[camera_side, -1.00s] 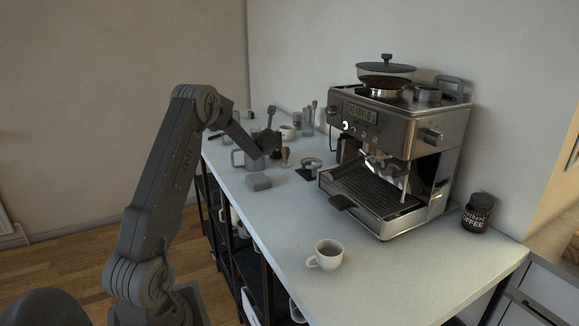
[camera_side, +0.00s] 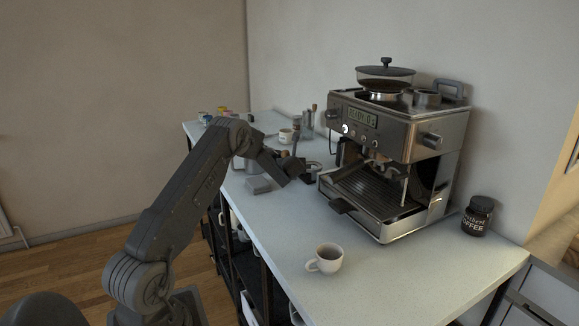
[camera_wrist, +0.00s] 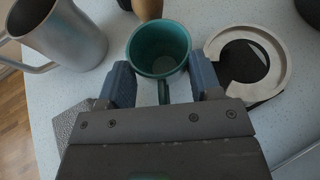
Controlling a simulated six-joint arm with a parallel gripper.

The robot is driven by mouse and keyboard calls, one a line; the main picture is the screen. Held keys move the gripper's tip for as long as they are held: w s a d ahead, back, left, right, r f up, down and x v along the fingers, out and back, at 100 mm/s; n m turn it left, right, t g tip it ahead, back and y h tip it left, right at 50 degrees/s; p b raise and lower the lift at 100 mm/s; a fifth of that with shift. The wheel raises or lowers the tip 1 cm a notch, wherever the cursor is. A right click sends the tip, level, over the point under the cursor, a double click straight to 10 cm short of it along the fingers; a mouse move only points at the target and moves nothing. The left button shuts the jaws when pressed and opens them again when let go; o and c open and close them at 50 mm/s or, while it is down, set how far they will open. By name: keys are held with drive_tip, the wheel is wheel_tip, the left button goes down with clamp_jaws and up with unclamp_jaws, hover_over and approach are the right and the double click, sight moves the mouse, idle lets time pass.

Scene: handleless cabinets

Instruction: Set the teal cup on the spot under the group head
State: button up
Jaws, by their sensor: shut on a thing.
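The teal cup (camera_wrist: 160,48) shows in the wrist view with its open mouth facing the camera and its handle toward me. My gripper (camera_wrist: 163,82) is shut on it, one blue-grey finger on each side of its near part. In the side view my gripper (camera_side: 292,168) is over the counter, left of the espresso machine (camera_side: 436,160), and I cannot make out the cup there. Whether the cup touches the counter is unclear. The group head (camera_side: 376,160) is on the machine's front, above the slatted drip tray (camera_side: 372,190), which looks empty.
A metal jug (camera_wrist: 65,38) is left of the cup, and a pale ring (camera_wrist: 270,50) is close on its right. A grey block (camera_side: 262,185) lies near my gripper. A white cup (camera_side: 326,258) stands at the counter's front. A coffee jar (camera_side: 477,215) stands right of the machine.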

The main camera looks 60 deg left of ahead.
drive_tip(key=shift+f, duration=0.1)
drive_tip(key=o, duration=0.6)
drive_tip(key=shift+f, duration=0.15)
drive_tip(key=shift+c, duration=0.2)
drive_tip(key=o, duration=0.5)
drive_tip(key=v, duration=1.3)
drive_tip(key=shift+s+d, duration=0.15)
drive_tip(key=shift+d, duration=0.2)
drive_tip(key=shift+c, duration=1)
